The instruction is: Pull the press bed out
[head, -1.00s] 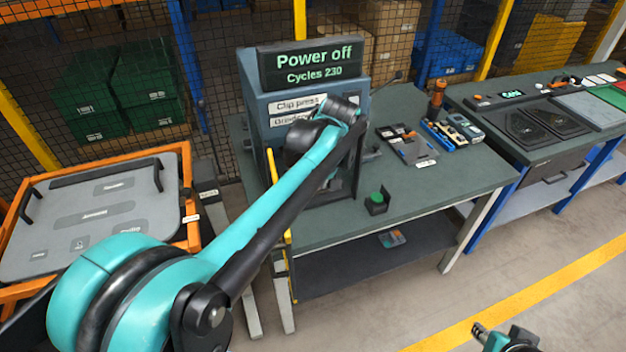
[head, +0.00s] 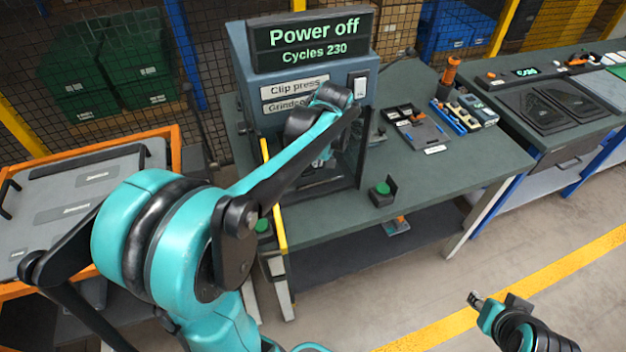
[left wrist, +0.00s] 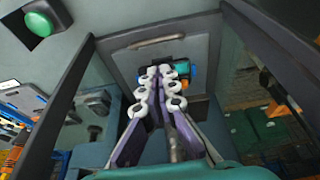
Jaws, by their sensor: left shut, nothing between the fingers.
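The blue-grey clip press (head: 243,80) stands on the green-topped bench, its display reading "Power off, Cycles 230". My left arm reaches into its front opening, and the arm mostly hides the bed and my left gripper there. In the left wrist view, my left gripper (left wrist: 164,72) is shut and empty, its fingers pointing at a grey plate, seemingly the press bed (left wrist: 120,62). A bar handle (left wrist: 150,42) lies along the plate beyond the fingertips. Small blue and orange parts show behind the fingertips. My right gripper (head: 474,299) hangs over the floor, apart from the bench; its opening is unclear.
Dark frame posts flank my left gripper inside the press. A green button (head: 381,188) stands at the bench's front edge, with a yellow bar (head: 273,195) left of the press. Trays and tools lie right of it. An orange-framed cart (head: 175,150) stands left.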

